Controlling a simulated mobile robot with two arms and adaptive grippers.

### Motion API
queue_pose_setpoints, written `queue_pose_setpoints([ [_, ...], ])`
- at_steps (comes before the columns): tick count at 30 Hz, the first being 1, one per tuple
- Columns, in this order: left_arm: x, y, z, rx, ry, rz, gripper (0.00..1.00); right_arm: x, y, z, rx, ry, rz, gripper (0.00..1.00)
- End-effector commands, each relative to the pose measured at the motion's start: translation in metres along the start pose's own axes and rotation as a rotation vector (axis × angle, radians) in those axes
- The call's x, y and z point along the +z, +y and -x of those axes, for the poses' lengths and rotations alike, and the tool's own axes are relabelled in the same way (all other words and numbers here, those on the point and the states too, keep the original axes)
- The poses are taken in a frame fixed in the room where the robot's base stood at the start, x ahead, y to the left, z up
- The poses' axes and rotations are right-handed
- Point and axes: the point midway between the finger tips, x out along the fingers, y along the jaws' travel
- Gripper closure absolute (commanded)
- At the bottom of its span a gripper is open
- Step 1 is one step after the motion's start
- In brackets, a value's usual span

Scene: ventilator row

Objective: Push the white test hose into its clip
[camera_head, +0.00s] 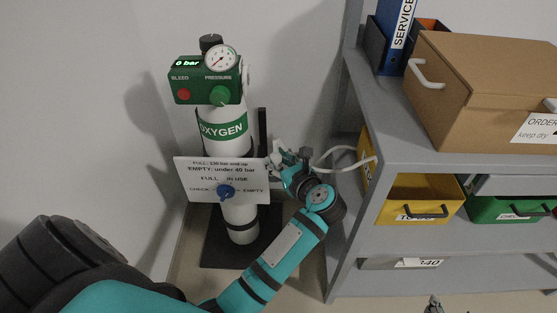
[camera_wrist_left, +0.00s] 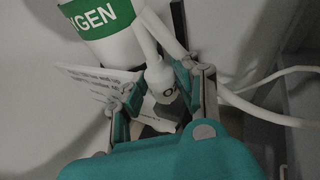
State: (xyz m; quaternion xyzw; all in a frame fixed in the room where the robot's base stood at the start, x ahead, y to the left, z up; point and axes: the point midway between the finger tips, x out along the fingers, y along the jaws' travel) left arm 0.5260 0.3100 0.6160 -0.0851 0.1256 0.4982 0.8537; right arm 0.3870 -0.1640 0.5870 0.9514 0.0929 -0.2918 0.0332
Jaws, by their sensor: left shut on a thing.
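The white test hose (camera_head: 345,150) curves out to the right of my left gripper toward the shelf; in the left wrist view the hose (camera_wrist_left: 265,112) runs to the right edge. My left gripper (camera_head: 290,158) is beside the oxygen cylinder (camera_head: 222,120), right of its sign. In the left wrist view the left gripper (camera_wrist_left: 163,82) is shut on the white hose end (camera_wrist_left: 158,78), which bears dark lettering. The end lies close to the cylinder; I cannot tell whether they touch. I cannot make out the clip. My right gripper (camera_head: 433,304) shows only slightly at the bottom edge.
A green box (camera_head: 205,90) with a gauge reading 0 bar is on top. A grey shelf (camera_head: 460,157) with a cardboard box (camera_head: 470,85) and yellow bin (camera_head: 415,200) stands close on the right.

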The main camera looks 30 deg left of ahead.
Motion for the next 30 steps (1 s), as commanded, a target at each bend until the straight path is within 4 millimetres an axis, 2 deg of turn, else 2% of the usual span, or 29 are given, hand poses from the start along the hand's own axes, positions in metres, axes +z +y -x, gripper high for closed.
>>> queue_pose_setpoints([
  [30,-0.005,0.0,-0.002,0.0,0.0,0.0,1.0,-0.021,-0.002,-0.002,-0.007,0.108,0.013,0.43],
])
